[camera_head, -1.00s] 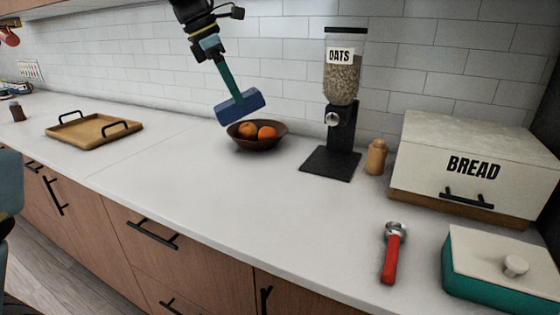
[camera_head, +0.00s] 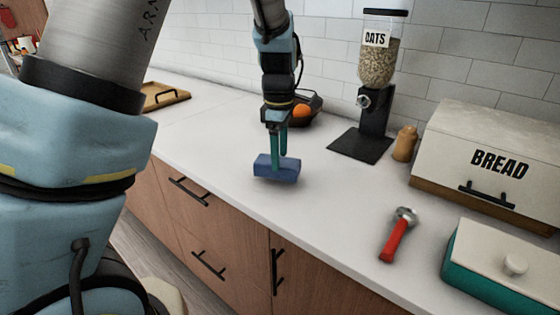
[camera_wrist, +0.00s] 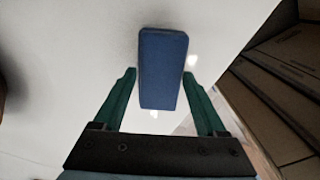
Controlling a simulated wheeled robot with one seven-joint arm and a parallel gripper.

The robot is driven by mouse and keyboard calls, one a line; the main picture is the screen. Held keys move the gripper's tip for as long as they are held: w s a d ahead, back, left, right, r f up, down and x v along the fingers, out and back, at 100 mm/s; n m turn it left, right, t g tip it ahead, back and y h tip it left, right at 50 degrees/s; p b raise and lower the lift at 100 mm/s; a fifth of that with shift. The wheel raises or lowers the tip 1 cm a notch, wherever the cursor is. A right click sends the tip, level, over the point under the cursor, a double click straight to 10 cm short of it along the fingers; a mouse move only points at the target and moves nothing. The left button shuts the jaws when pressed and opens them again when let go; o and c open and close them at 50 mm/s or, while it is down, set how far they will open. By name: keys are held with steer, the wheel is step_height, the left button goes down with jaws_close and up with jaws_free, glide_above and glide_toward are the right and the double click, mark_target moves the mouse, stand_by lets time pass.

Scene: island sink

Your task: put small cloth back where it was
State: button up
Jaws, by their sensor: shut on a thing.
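The small cloth (camera_head: 277,170) looks like a folded blue block. My gripper (camera_head: 278,150) points down with its green fingers shut on it, over the counter near the front edge. The cloth is close to the counter top, with a faint shadow below; I cannot tell whether it touches. In the wrist view the cloth (camera_wrist: 162,70) sits between the two finger tips, with white counter behind it.
The white counter (camera_head: 330,190) is clear around the cloth. A fruit bowl (camera_head: 312,113) stands behind my gripper, partly hidden.

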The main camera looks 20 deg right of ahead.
steer(key=shift+f, duration=1.4)
steer(key=o, duration=1.1)
steer(key=shift+f, duration=0.1)
steer(key=shift+o, duration=0.2)
step_height(320, 180, up, 12)
steer(key=b, duration=0.1)
steer(key=s+a+f+m, duration=0.1)
steer(key=a+f+m, duration=0.1)
steer(key=a, duration=0.8)
steer(key=s+a+f+m+t, duration=0.1)
steer(key=a+f+m, duration=0.2)
steer(key=a, duration=0.7)
steer(key=s+a+f+m, duration=0.1)
steer(key=a+f+m, duration=0.2)
steer(key=a+m, duration=0.3)
steer(key=a, duration=0.4)
steer(key=shift+s+a+f+t, duration=0.15)
steer(key=shift+s+a+t, duration=0.15)
